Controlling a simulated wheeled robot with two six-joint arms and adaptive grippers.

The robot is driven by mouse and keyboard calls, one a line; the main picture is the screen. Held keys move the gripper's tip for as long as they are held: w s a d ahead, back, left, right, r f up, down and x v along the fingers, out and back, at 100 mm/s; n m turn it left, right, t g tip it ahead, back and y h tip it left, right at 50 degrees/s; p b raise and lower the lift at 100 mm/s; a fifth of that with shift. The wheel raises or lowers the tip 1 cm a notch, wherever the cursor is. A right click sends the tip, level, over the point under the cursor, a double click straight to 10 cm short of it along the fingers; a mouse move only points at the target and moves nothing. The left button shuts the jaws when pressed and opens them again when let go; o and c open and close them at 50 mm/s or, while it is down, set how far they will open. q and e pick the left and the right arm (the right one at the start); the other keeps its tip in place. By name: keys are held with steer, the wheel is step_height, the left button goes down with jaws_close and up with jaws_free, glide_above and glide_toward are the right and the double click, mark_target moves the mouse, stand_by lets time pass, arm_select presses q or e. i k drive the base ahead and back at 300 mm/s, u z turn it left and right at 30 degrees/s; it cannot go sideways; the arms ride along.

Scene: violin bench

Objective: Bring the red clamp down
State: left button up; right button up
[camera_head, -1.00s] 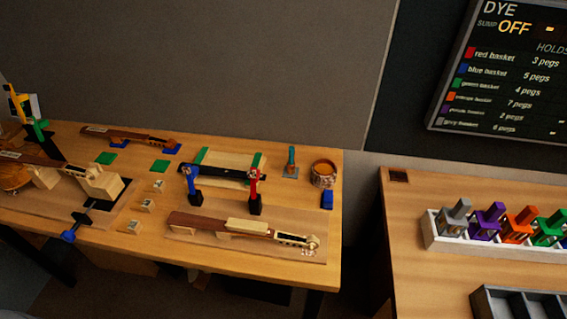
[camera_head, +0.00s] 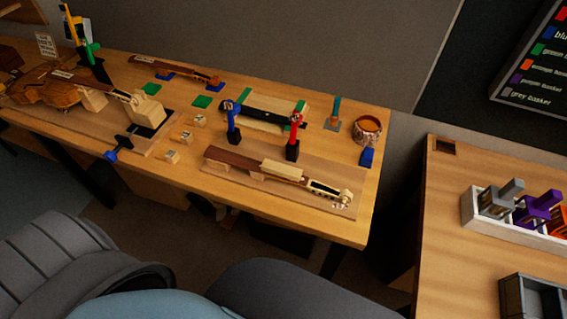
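The red clamp (camera_head: 295,132) stands upright on the violin bench (camera_head: 376,200), its dark foot at the right end of a black bar (camera_head: 265,118). A blue clamp (camera_head: 232,120) stands at the bar's left end. A violin neck (camera_head: 275,170) with a pale block on it lies on a board in front of them. Neither of my grippers is in view.
A second table (camera_head: 450,220) at the right holds a white rack with grey and purple clamp-like pieces. A gap separates the tables. A bowl (camera_head: 368,130) and a small blue block (camera_head: 367,157) sit at the bench's right end. Small tags lie left of the neck.

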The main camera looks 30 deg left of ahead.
mark_target(296, 119)
steer(key=z, duration=1.75)
steer(key=k, duration=2.1)
steer(key=u, duration=0.7)
